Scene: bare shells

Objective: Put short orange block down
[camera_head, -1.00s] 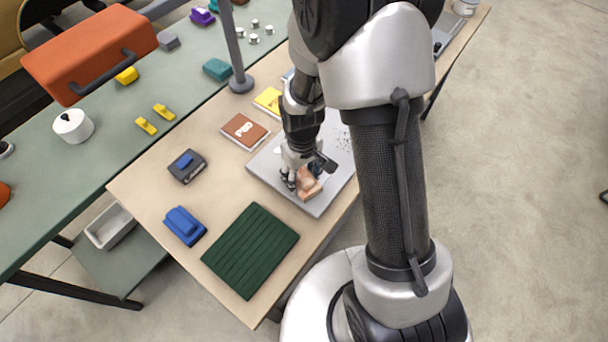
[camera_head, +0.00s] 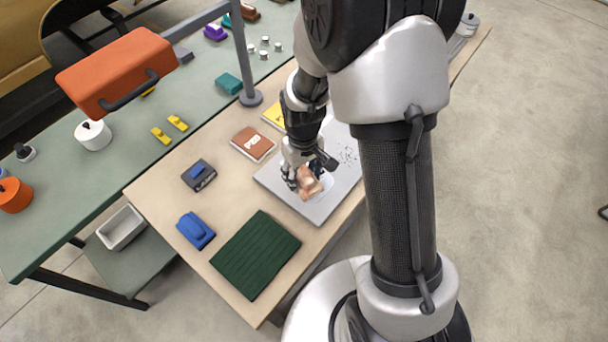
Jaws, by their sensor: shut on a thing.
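The short orange block (camera_head: 309,187) is a pale orange piece at my gripper (camera_head: 303,177), over the near part of a grey board (camera_head: 291,201) on the wooden table. My gripper is shut on it from above. The fingers and wrist hide part of the block, and I cannot tell whether it touches the board.
A dark green ridged mat (camera_head: 255,254) lies at the table's near corner. A blue block (camera_head: 196,230), a dark box with a blue top (camera_head: 199,175) and a brown booklet (camera_head: 253,144) lie to the left. A lamp post (camera_head: 243,60) stands behind. Bare wood shows between them.

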